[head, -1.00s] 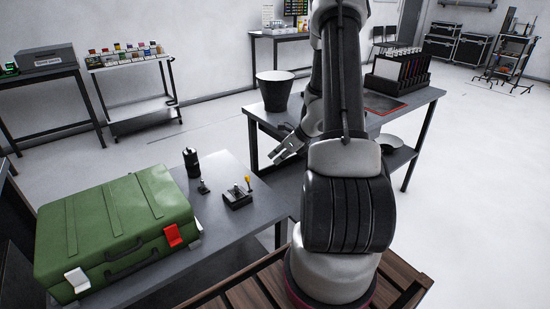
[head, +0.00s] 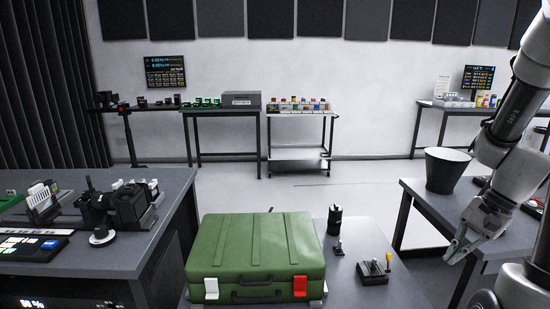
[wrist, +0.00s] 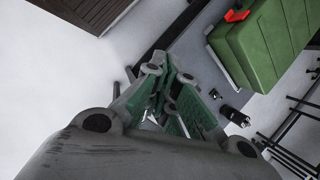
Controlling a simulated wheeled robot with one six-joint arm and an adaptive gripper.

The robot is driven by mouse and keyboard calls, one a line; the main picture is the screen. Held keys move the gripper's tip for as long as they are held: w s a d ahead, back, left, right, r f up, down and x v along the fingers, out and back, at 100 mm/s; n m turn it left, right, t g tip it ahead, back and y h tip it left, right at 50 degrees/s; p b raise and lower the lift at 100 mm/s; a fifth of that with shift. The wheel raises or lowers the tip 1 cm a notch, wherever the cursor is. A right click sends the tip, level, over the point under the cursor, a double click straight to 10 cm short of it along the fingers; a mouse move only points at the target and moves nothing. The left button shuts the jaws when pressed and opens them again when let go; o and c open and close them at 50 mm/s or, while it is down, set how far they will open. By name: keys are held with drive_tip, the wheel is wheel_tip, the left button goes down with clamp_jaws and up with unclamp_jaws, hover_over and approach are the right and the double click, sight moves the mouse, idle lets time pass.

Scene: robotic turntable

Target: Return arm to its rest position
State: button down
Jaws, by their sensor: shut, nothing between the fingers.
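My arm stands at the right edge of the head view, bent with its forearm pointing down. My gripper (head: 457,247) hangs at its end, tilted down and to the left, beside the near corner of the right table. The fingers look close together, with nothing between them. In the wrist view my gripper (wrist: 172,72) shows its green-padded fingers closed toward each other, over white floor and the edge of a grey table. My gripper is apart from the tables and the objects on them. Part of my arm is cut off by the right edge.
A closed green case (head: 255,250) lies on the middle table with a black cylinder (head: 335,219) and a joystick box (head: 373,270). A black bucket (head: 446,170) stands on the right table (head: 420,196). Equipment fills the left table (head: 95,262). Open floor lies behind.

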drive_tip(key=s+a+r+n+h, duration=0.2)
drive_tip(key=s+r+n+h, duration=0.2)
drive_tip(key=s+r+n, duration=0.3)
wheel_tip(320, 180, up, 4)
drive_tip(key=shift+f+n, duration=0.1)
drive_tip(key=shift+n, duration=0.5)
drive_tip(key=c, duration=1.9)
unclamp_jaws()
drive_tip(key=s+a+r+n+t, duration=0.2)
drive_tip(key=a+r+n+t, duration=0.1)
drive_tip(key=r, duration=0.3)
drive_tip(key=shift+a+r+t+h, duration=0.3)
drive_tip(key=shift+a+t, duration=0.1)
drive_tip(key=shift+t, duration=0.1)
drive_tip(key=o, duration=0.3)
drive_tip(key=shift+w+a+f, duration=0.1)
drive_tip(key=shift+o, duration=1.1)
drive_tip(key=n+t, duration=0.3)
drive_tip(key=t, duration=0.3)
hover_over(390, 256)
drive_tip(key=s+d, duration=0.3)
wheel_tip(390, 256, down, 27)
drive_tip(key=s+a+f+t+y, duration=0.2)
drive_tip(key=s+f+t+y, duration=0.1)
drive_tip(key=f, duration=0.9)
drive_tip(key=shift+m, duration=0.4)
drive_tip(key=x, duration=0.7)
drive_tip(key=shift+w+d+f, duration=0.15)
drive_tip(key=shift+w+f, duration=0.1)
drive_tip(key=shift+f, duration=0.05)
